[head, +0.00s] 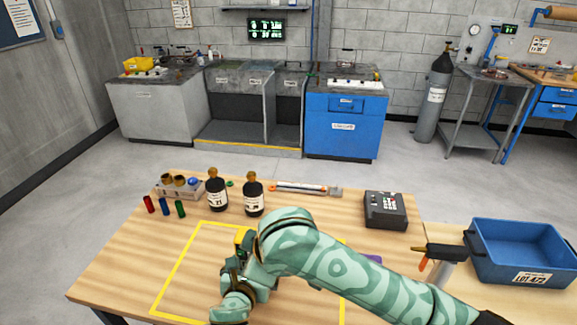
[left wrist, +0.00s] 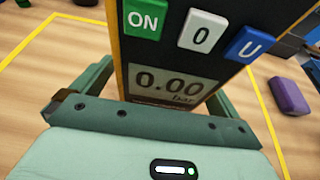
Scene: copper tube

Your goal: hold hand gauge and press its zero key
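The hand gauge (left wrist: 165,60) is upright and close in the left wrist view. Its face shows a green ON key, a white 0 key (left wrist: 201,32), a blue U key and a display (left wrist: 172,84) reading 0.00 bar. The fingers of my left gripper (head: 234,272) stand on both sides of the gauge and hold it. In the head view only the gauge's yellow and dark upper part (head: 243,239) shows. My right arm (head: 345,265) reaches across from the lower right to beside the gauge. Its fingertips cannot be made out, and none shows at the keys in the left wrist view.
Yellow tape (head: 178,270) outlines an area on the wooden table. Two dark bottles (head: 217,192), a rack (head: 180,188) and small coloured cylinders stand behind it. A dark keypad box (head: 385,210) and a blue bin (head: 520,252) are at right. A purple object (left wrist: 290,96) lies outside the tape.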

